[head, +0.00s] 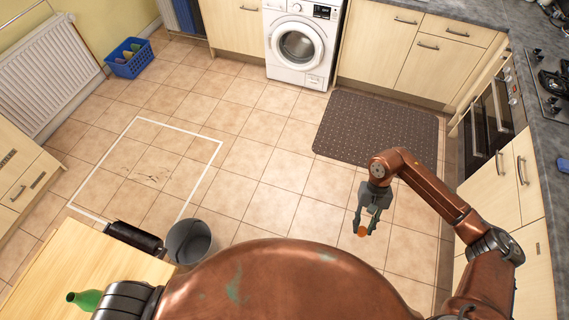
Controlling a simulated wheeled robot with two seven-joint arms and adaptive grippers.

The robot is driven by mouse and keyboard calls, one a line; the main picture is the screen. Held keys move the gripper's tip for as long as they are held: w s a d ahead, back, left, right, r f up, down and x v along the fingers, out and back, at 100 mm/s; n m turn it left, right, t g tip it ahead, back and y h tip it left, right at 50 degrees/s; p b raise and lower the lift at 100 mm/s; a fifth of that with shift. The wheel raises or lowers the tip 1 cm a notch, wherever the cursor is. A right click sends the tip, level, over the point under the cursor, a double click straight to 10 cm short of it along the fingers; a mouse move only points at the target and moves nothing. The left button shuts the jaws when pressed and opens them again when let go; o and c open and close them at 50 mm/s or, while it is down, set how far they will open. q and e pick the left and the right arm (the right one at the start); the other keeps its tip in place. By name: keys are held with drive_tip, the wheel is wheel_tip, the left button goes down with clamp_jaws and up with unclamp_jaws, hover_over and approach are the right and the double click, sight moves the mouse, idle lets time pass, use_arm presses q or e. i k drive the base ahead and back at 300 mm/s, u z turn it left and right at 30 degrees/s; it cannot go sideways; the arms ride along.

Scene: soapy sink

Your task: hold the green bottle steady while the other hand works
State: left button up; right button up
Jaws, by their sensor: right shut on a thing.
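The green bottle (87,299) is at the bottom left, on the light wooden tabletop (75,265). Its neck points left, and its other end is hidden behind a dark part of my left arm. I cannot see my left gripper, so I cannot tell whether it touches the bottle. My right gripper (365,226) is over the tiled floor right of centre, far from the bottle, pointing down. It is shut on a small orange thing (361,231), mostly hidden between its fingers.
A grey bucket (189,242) stands beside the tabletop. A dark mat (375,128) lies before the cabinets, and a washing machine (300,45) is at the back. A blue basket (129,58) stands by the radiator (50,70).

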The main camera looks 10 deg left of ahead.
sight(87, 301)
drive_tip(key=i, duration=0.9)
drive_tip(key=u, duration=3.85)
